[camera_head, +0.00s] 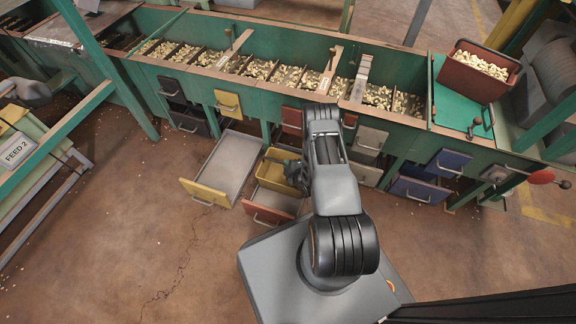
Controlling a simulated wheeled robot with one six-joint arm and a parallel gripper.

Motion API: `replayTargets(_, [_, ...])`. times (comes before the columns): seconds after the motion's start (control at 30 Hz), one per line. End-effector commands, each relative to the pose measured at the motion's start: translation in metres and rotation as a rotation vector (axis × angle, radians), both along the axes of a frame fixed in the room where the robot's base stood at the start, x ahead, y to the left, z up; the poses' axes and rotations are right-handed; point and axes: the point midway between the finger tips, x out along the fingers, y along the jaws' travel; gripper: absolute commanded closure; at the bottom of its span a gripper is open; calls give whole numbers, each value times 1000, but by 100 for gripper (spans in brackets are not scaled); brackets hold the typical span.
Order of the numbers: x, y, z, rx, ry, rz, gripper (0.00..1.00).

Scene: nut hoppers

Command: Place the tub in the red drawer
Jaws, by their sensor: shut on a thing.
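A yellow tub (269,173) is in the middle of the picture, just left of my arm. My gripper (293,174) is shut on the tub's right side; my arm partly hides the fingers. The red drawer (268,215) is pulled out low at the front of the hopper bench, with a grey inside. The tub shows above the back part of this drawer in the picture. I cannot tell whether it is touching the drawer or held above it. The right part of the drawer is hidden behind my arm.
A yellow drawer (204,193) stands open just left of the red one. A blue drawer (420,189) is pulled out a little at the right. The green bench (240,101) holds nuts in bays. A red bin (469,80) of nuts stands on its right end.

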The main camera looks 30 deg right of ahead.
Motion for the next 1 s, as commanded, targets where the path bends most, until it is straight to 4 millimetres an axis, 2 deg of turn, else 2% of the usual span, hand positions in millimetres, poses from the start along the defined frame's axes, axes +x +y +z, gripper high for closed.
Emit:
replayTargets(0.07, [0,0,-2,0,-1,0,100])
replayTargets(0.1, [0,0,-2,0,0,0,86])
replayTargets(0.37, [0,0,-2,0,0,0,62])
replayTargets(0.67, [-1,0,3,0,0,0,62])
replayTargets(0.77, [-12,-2,7,1,3,-2,62])
replayTargets(1.0, [-54,-6,27,3,3,-3,62])
